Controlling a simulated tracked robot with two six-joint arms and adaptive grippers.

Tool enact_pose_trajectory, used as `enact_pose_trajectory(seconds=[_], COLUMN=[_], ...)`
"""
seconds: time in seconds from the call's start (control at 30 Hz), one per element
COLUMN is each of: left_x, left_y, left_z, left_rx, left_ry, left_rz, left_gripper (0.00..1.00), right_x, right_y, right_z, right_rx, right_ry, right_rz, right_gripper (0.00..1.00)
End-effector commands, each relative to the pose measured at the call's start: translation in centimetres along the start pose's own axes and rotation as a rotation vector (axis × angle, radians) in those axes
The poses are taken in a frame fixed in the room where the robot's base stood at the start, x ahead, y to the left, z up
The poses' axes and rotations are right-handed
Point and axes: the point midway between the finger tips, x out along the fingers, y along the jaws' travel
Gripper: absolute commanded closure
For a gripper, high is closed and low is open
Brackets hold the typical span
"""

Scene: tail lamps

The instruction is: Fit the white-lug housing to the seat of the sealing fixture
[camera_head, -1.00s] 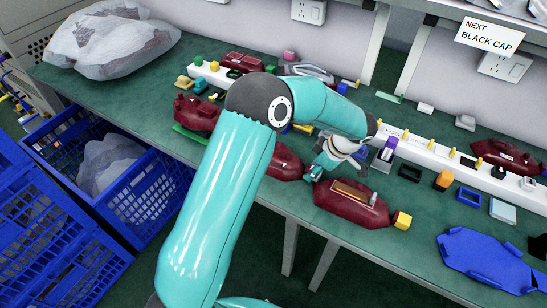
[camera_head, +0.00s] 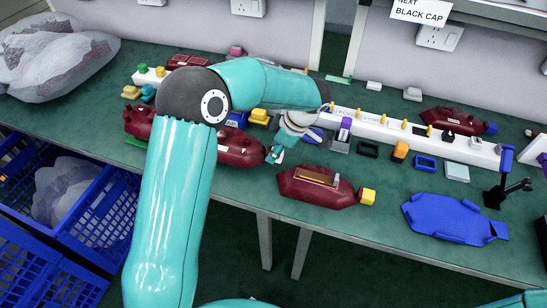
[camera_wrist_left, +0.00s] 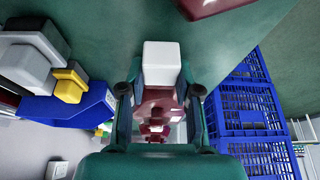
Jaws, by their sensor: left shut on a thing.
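A long dark red housing (camera_head: 236,149) lies low over the green bench in the head view, partly behind my left arm. In the left wrist view its white lug (camera_wrist_left: 161,64) sits between the fingers, with the red body (camera_wrist_left: 160,102) behind it. My left gripper (camera_head: 275,154) is at the right end of this housing, shut on it. I cannot tell if the housing touches the bench. A blue plate (camera_head: 452,220) with raised edges lies at the right, with a black stand (camera_head: 505,191) beside it. I cannot tell which is the sealing fixture. My right gripper is out of view.
A red housing with a yellow lug (camera_head: 368,196) lies right of the gripper, near the front edge. A white rail (camera_head: 386,134) with yellow pegs runs behind. Another red housing (camera_head: 453,121) lies at back right. Blue crates (camera_head: 105,215) stand below the bench's left side.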

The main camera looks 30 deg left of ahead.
Motion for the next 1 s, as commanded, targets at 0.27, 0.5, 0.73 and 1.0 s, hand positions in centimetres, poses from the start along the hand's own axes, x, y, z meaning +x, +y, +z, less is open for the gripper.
enact_pose_trajectory(seconds=[0.27, 0.5, 0.73, 1.0], left_x=[-5.7, -10.8, -13.8, -14.5], left_y=[0.1, 0.1, 0.0, 0.0], left_z=[-2.3, -4.3, -5.6, -5.9], left_rx=[-0.001, -0.001, 0.001, 0.002], left_ry=[-0.001, -0.002, 0.0, 0.0], left_rz=[0.005, 0.005, 0.002, 0.0], left_gripper=[1.0, 1.0, 1.0, 1.0], right_x=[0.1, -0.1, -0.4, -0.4], right_y=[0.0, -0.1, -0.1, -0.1], right_z=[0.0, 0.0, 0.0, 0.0], right_rx=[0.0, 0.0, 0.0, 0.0], right_ry=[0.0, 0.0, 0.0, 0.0], right_rz=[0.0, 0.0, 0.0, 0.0], right_gripper=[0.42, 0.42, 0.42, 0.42])
